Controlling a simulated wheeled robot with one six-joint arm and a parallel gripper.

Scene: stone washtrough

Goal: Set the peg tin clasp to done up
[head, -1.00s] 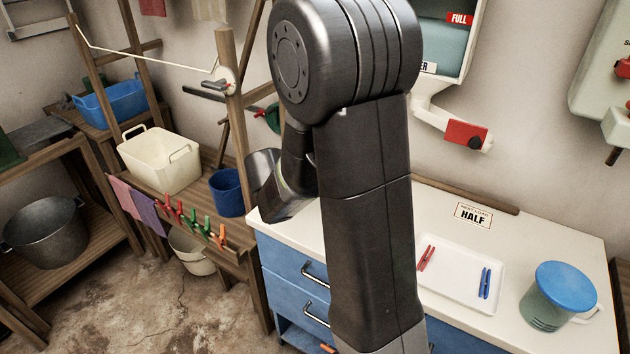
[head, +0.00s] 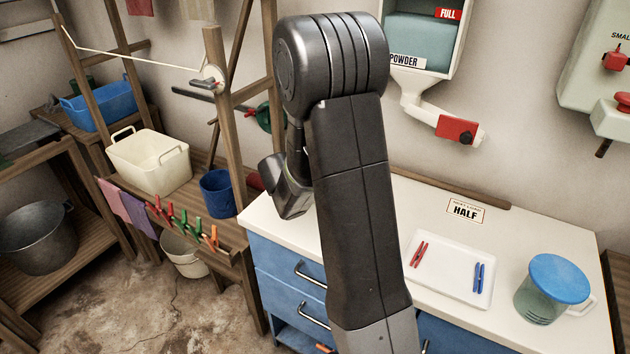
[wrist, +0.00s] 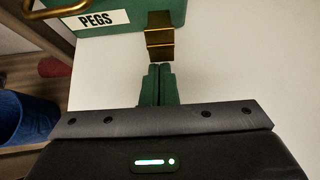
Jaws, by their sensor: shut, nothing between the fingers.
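The green peg tin (wrist: 100,22), labelled PEGS, stands on the pale worktop at the top of the wrist view. Its brass clasp (wrist: 160,38) sits on the tin's near side, and its lower end juts out towards me. I cannot tell for sure whether it is done up. My gripper (wrist: 159,70) is shut and empty, with its green fingertips just below the clasp in the picture; a touch cannot be made out. In the head view my arm hides the tin and the clasp.
The worktop (head: 415,205) carries a white tray (head: 446,292) with red and blue pegs, a HALF card (head: 465,211) and a blue-lidded jug (head: 553,290). A blue bucket (head: 217,193) and a cream basket (head: 150,163) stand on the wooden rack at left. A brass handle (wrist: 55,8) is on the tin.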

